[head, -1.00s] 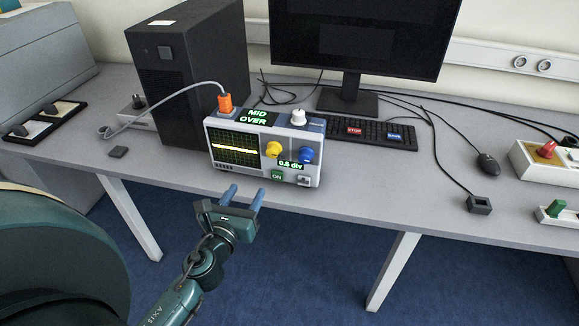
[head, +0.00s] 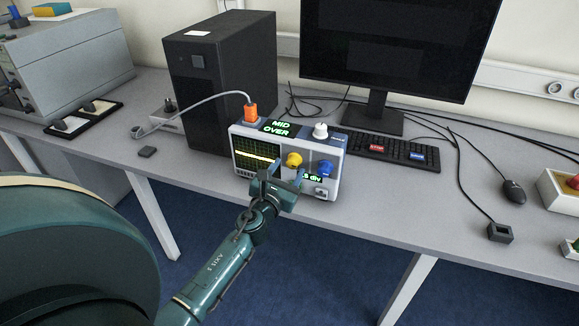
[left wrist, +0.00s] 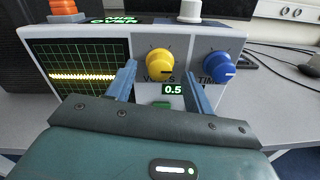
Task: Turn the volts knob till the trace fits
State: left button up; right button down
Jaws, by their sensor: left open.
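The oscilloscope (head: 243,137) stands on the table with its front towards me. Its yellow volts knob (head: 293,160) is on the front panel; it also shows in the left wrist view (left wrist: 159,62), with VOLTS printed below it. A blue time knob (left wrist: 218,66) is to its right. The screen (left wrist: 90,66) shows a thick, flat yellow trace near mid-height. The top display (head: 277,128) reads MID OVER, and a small display (left wrist: 173,90) reads 0.5. My left gripper (head: 277,175) is open in front of the panel, its blue fingers either side of the volts knob, apparently not touching it.
An orange plug (head: 250,112) with a grey cable and a white knob (head: 320,131) sit on the oscilloscope's top. A black computer tower (head: 222,85) stands behind left, a keyboard (head: 392,149) behind right.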

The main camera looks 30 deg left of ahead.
pick_arm(q)
jog(key=shift+w+a, duration=0.15)
jog(key=shift+w, duration=0.75)
jog(key=c, duration=1)
